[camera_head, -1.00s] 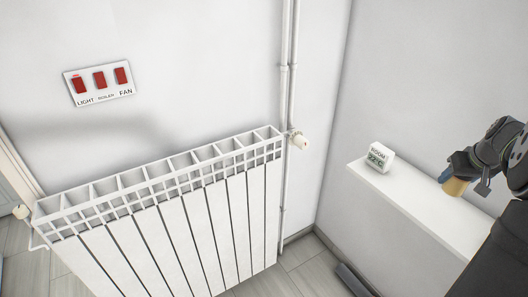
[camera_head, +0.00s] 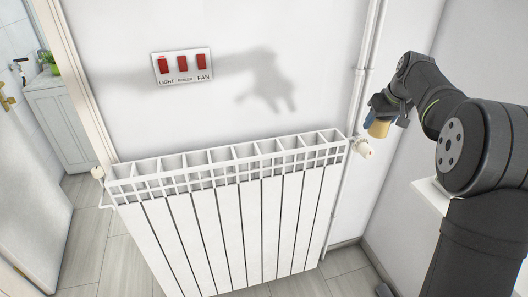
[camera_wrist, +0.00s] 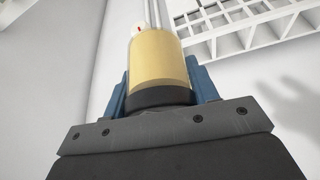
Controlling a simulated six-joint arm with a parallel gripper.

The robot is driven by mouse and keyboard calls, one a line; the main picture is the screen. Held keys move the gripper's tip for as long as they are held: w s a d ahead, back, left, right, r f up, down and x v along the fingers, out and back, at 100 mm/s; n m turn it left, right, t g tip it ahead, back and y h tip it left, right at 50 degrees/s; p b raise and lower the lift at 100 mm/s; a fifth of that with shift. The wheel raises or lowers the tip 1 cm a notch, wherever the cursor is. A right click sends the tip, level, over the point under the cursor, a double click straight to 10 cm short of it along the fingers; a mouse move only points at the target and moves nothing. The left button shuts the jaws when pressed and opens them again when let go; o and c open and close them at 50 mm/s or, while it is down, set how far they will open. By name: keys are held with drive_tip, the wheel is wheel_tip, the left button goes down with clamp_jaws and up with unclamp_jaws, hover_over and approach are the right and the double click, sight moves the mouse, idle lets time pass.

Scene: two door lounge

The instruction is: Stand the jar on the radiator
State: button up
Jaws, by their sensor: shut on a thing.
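The jar (camera_head: 379,128) is yellowish and is held in my gripper (camera_head: 383,113), to the right of the radiator's right end. In the wrist view the jar (camera_wrist: 158,62) sits between the two blue fingers of my gripper (camera_wrist: 160,85), with a dark band at its near end. The white radiator (camera_head: 225,215) stands against the wall, with an open grid of slots along its top. Its grid also shows at the upper right of the wrist view (camera_wrist: 240,28). The jar appears apart from the radiator.
A valve knob (camera_head: 362,148) juts from the radiator's right end, beside vertical white pipes (camera_head: 365,80). A switch panel (camera_head: 182,67) with red switches is on the wall above. A white shelf (camera_head: 432,195) is partly hidden behind my arm. The radiator's top is clear.

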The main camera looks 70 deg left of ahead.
drive_tip(key=shift+n+g, duration=0.3)
drive_tip(key=shift+n, duration=0.4)
drive_tip(key=s+a+f, duration=0.1)
drive_tip(key=s+a, duration=0.3)
drive_tip(key=s, duration=0.1)
drive_tip(key=s+a+f, duration=0.2)
drive_tip(key=s+a, duration=0.3)
drive_tip(key=s, duration=0.1)
drive_tip(key=s+a+f, duration=0.2)
drive_tip(key=s+a, duration=0.3)
drive_tip(key=s, duration=0.1)
drive_tip(key=shift+s+a, duration=0.1)
drive_tip(key=shift+s+a+f, duration=0.1)
drive_tip(key=shift+a+f, duration=0.05)
drive_tip(key=shift+f, duration=2)
drive_tip(key=shift+f, duration=0.15)
drive_tip(key=o, duration=1.2)
drive_tip(key=v, duration=1.2)
